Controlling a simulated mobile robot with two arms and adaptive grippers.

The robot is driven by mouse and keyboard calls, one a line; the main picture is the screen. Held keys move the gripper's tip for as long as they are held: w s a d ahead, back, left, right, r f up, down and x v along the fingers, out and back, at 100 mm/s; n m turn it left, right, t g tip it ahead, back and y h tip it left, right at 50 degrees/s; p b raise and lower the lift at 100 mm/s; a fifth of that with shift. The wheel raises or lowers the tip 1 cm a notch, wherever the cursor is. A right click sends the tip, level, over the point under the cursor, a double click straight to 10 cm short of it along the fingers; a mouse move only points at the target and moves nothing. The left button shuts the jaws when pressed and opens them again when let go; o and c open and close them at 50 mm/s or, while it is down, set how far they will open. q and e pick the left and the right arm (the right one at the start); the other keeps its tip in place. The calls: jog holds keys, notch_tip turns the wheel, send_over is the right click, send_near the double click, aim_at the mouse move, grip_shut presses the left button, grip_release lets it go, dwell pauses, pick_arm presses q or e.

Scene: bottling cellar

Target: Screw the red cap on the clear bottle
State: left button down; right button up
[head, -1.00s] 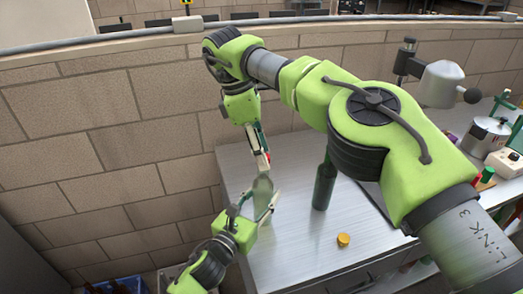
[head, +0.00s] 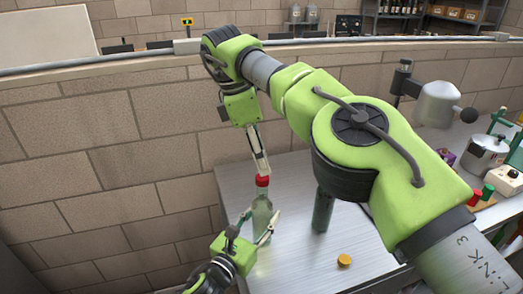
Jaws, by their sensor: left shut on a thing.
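The clear bottle (head: 262,218) stands upright near the left side of the metal table. The red cap (head: 262,181) sits at the top of its neck; how far it is threaded cannot be seen. My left gripper (head: 254,230) is shut on the bottle's body from the lower left, one finger on each side. My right gripper (head: 262,169) points down from above, its fingertips right at the top of the red cap. The fingers look close together, but whether they grip the cap or are apart from it is not clear.
A dark green bottle (head: 322,208) stands to the right, partly behind my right arm. A yellow cap (head: 344,260) lies on the table (head: 300,268). A pot (head: 486,152), a control box (head: 503,180) and small red and green items stand far right. A brick wall runs behind.

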jog(key=n, duration=0.3)
jog(key=shift+r+n, duration=0.1)
jog(key=shift+n, duration=0.2)
jog(key=n, duration=0.4)
jog(key=shift+w, duration=0.1)
jog(key=n, duration=0.4)
jog(key=shift+d+r+y, duration=0.1)
jog(key=shift+y, duration=0.2)
jog(key=n, duration=0.4)
jog(key=shift+r, duration=0.1)
jog(key=n, duration=0.8)
jog(key=shift+r+y, duration=0.15)
jog(key=shift+y, duration=0.25)
jog(key=n, duration=0.6)
jog(key=shift+r, duration=0.2)
jog(key=n, duration=0.6)
jog(key=shift+r+y, duration=0.2)
jog(key=shift+y, duration=0.1)
jog(key=n, duration=0.6)
jog(key=shift+d+r, duration=0.1)
jog(key=shift+r, duration=0.15)
jog(key=n, duration=0.5)
jog(key=shift+r+n+y, duration=0.25)
jog(key=shift+n+y, duration=0.05)
jog(key=shift+y, duration=0.1)
jog(key=n, duration=0.4)
jog(key=shift+r, duration=0.2)
jog(key=shift+f, duration=0.1)
